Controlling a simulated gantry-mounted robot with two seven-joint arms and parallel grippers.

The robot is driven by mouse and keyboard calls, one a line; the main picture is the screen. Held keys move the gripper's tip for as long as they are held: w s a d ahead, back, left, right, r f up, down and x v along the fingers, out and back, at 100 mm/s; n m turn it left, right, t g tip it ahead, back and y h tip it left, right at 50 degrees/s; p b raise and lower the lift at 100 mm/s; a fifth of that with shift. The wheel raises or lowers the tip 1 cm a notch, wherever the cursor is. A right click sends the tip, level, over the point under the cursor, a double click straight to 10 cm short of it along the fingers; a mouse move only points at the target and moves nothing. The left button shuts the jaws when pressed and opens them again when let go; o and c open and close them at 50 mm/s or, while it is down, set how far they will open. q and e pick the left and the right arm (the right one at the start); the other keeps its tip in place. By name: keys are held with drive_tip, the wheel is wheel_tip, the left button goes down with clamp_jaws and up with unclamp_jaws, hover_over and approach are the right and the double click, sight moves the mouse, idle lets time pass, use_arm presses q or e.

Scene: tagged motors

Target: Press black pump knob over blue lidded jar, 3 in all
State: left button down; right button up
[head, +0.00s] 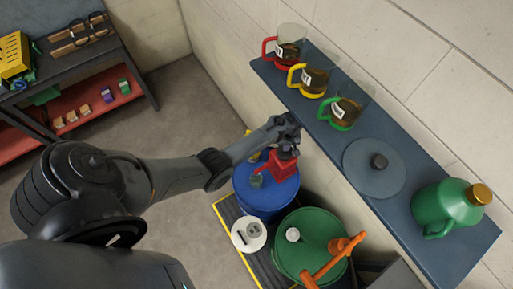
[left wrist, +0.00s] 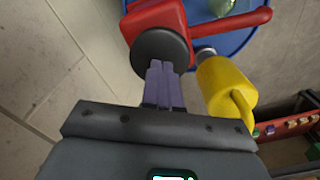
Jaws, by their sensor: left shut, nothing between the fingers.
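My left gripper (head: 287,132) is shut and empty just above the knob. Its fingertips (left wrist: 160,66) overlap the knob's near edge; I cannot tell whether they touch it. My right gripper is in neither view.
A green drum (head: 290,262) with an orange pump (head: 338,245) stands beside the blue one, near a white round container (head: 248,235). A yellow part (left wrist: 226,85) is close to my fingers. A wall shelf (head: 432,170) holds mugs, a black-knobbed disc (head: 375,180) and a green jug (head: 443,206).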

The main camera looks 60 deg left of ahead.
use_arm(q)
drive_tip(key=shift+f, duration=0.25)
idle(0.3)
drive_tip(key=shift+f+b, duration=1.65)
drive_tip(key=shift+f, duration=0.15)
drive_tip(key=shift+r, duration=0.15)
drive_tip(key=shift+r+p, duration=1.9)
drive_tip(key=shift+p, duration=0.3)
drive_tip(key=shift+f, duration=0.25)
